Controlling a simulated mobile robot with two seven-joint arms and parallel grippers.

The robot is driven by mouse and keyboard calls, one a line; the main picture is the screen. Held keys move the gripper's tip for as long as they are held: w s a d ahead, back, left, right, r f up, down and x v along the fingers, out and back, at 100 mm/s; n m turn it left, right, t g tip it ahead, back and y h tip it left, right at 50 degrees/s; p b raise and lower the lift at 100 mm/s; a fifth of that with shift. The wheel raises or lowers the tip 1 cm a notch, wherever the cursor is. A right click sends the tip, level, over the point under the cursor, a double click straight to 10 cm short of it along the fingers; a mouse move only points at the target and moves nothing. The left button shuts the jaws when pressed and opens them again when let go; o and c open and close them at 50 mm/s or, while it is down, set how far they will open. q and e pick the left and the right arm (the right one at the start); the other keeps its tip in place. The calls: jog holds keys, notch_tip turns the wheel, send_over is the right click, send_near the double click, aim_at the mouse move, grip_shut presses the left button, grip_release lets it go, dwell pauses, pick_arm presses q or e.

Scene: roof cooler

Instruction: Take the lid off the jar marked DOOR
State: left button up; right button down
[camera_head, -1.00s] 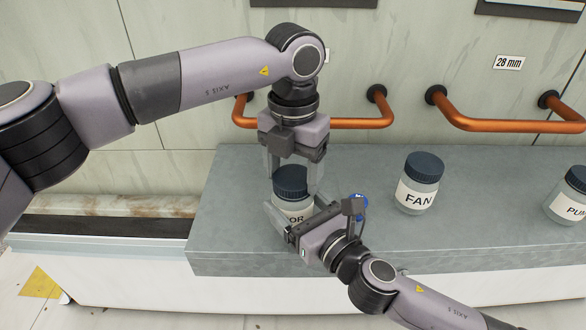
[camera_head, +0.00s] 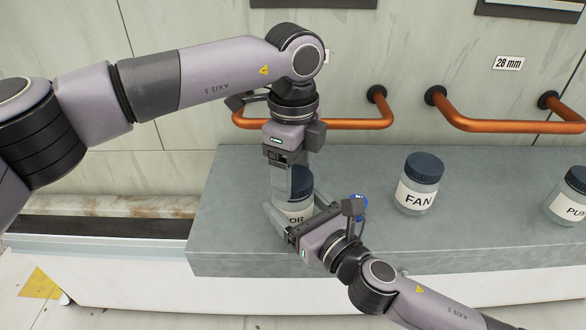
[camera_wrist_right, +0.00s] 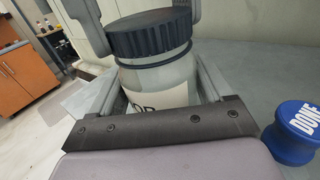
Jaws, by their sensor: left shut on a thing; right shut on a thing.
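The DOOR jar (camera_head: 294,212) stands upright on the grey bench, its label partly hidden so that only "OR" shows. Its dark ribbed lid (camera_head: 301,182) is on top; in the right wrist view the lid (camera_wrist_right: 150,34) sits over the jar's neck (camera_wrist_right: 158,75). My left gripper (camera_head: 292,185) comes down from above, shut on the lid with a finger on each side. My right gripper (camera_head: 293,214) reaches in from the front right, shut around the jar's body below the lid. In the head view the left gripper hides part of the lid.
A blue object marked DONE (camera_wrist_right: 297,133) stands close to the right gripper. The FAN jar (camera_head: 416,190) and another lidded jar (camera_head: 569,201) stand farther right on the bench (camera_head: 470,240). Orange rails (camera_head: 350,124) run along the wall behind.

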aim_at(293, 177)
pick_arm(q)
jog(key=shift+n, duration=0.5)
jog(key=shift+r, duration=0.25)
jog(key=shift+r, duration=0.9)
jog(key=shift+r, duration=2)
pick_arm(e)
grip_release()
